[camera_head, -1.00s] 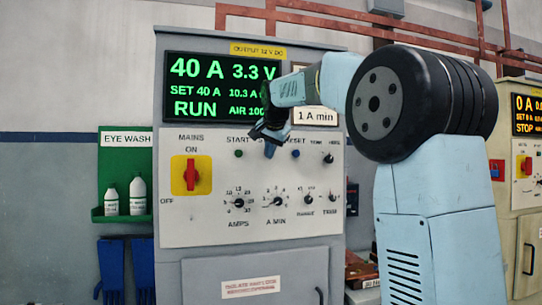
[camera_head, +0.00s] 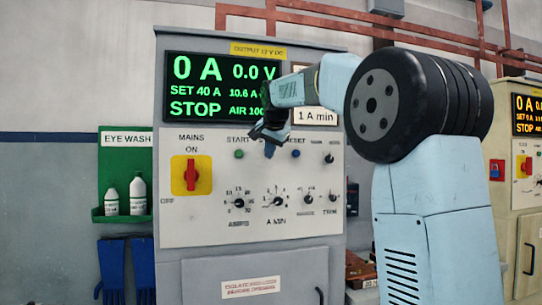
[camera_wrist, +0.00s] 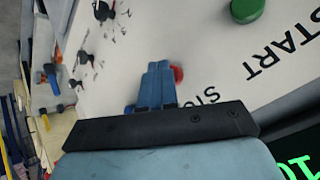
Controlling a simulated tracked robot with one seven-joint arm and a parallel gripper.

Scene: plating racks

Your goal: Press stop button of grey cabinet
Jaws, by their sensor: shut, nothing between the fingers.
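The grey cabinet (camera_head: 250,268) stands in the middle of the head view. Its display (camera_head: 220,88) reads 0 A, 0.0 V and STOP. The red stop button (camera_wrist: 177,74) shows in the wrist view, partly hidden behind my fingertips. My gripper (camera_wrist: 158,68) is shut and empty, its blue fingers at the panel over the button. I cannot tell whether they touch it. In the head view my gripper (camera_head: 270,148) covers the stop button between the green start button (camera_head: 239,154) and the blue reset button (camera_head: 296,154).
A red mains switch on a yellow plate (camera_head: 191,175) and several black knobs share the panel. A green eye wash shelf (camera_head: 125,215) with bottles is at left. A second cabinet (camera_head: 525,230) stands at right.

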